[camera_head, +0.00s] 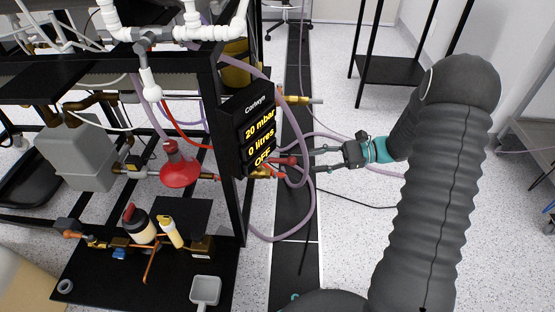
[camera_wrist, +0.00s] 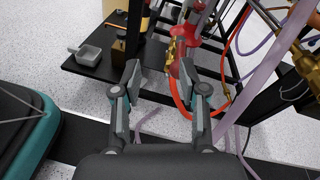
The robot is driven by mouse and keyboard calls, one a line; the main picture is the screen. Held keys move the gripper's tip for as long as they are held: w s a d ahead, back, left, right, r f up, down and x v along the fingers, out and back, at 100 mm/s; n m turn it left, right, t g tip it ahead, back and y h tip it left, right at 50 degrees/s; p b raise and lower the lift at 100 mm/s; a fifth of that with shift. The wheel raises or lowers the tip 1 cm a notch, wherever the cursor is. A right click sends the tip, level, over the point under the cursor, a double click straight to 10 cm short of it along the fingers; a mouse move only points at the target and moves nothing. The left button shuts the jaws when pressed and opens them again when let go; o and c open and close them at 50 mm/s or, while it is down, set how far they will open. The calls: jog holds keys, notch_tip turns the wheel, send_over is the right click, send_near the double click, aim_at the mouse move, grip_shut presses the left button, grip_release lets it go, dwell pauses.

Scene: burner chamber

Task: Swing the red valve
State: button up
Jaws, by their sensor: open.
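The red valve (camera_head: 284,161) is a small red handle on a brass fitting at the right side of the black rack, just below the display box in the head view. In the wrist view the red handle (camera_wrist: 175,70) shows below its brass body, close to the right fingertip. My gripper (camera_head: 312,160) reaches in from the right, with its fingertips near the handle. In the wrist view my gripper (camera_wrist: 160,68) is open, its two fingers apart and nothing held between them. I cannot tell whether a finger touches the handle.
The display box (camera_head: 258,130) reads "20 mbar, 0 litres, OFF". Purple hoses (camera_head: 298,190) loop beside the gripper. A red funnel-shaped vessel (camera_head: 180,170) sits inside the rack. A grey scoop-like tray (camera_head: 205,290) lies on the lower shelf.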

aim_at(286, 161)
jog(key=w+d+f+m+t+y, duration=0.2)
jog(key=w+f+m, duration=0.1)
jog(key=f, duration=0.1)
jog(key=a, duration=1.4)
jog(key=shift+w+p, duration=0.2)
jog(key=shift+p, duration=0.2)
grip_shut()
jog(key=shift+d+f, duration=0.1)
